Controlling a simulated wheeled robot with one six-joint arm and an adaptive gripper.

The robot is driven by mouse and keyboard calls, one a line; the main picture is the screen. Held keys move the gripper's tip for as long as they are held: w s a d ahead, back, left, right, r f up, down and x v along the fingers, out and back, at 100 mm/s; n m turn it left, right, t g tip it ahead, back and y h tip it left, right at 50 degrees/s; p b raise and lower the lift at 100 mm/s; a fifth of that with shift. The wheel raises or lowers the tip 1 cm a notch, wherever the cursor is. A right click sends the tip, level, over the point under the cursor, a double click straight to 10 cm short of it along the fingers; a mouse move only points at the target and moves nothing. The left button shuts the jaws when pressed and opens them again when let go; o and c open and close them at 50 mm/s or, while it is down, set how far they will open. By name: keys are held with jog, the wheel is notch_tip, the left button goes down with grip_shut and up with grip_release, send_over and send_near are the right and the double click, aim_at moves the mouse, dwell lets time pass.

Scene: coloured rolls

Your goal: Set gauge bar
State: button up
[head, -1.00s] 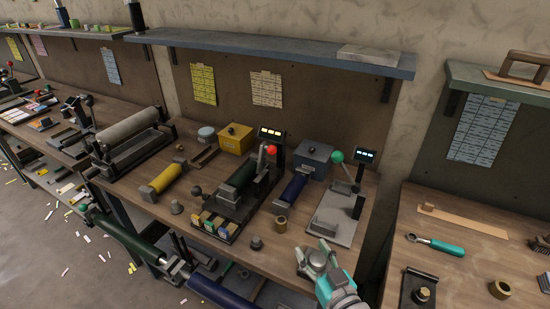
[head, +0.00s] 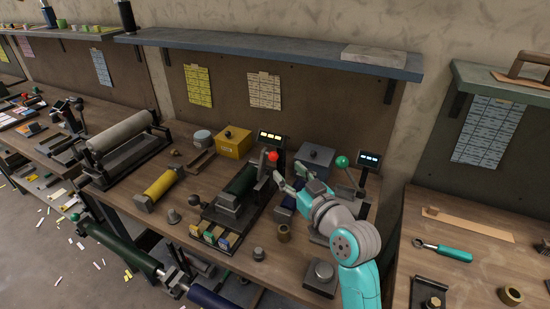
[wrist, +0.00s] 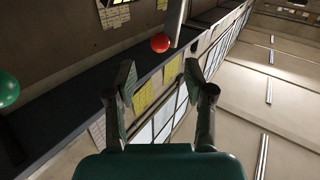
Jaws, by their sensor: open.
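A red ball knob (head: 273,156) tops the lever (head: 264,168) of the middle press, which holds a dark green roll (head: 240,180). My gripper (head: 287,175) is open and empty, just right of and below the red knob. In the wrist view the red knob (wrist: 160,43) shows beyond my fingertips (wrist: 157,78), roughly between them, apart from both. A green ball knob (head: 342,162) tops another lever to the right; it also shows at the left edge of the wrist view (wrist: 6,90). I cannot tell which part is the gauge bar.
A lit display (head: 270,137) stands behind the middle press, another (head: 369,158) by the green knob. A grey box (head: 316,160), yellow box (head: 234,143) and yellow roll (head: 161,186) are nearby. Small coloured blocks (head: 210,235) line the front. A shelf (head: 270,54) overhangs the bench.

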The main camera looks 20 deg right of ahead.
aim_at(276, 159)
jog(key=w, duration=0.2)
jog(key=w+a, duration=0.1)
jog(key=w, duration=0.4)
jog(key=shift+w+a, duration=0.15)
jog(key=shift+w, duration=0.1)
grip_shut()
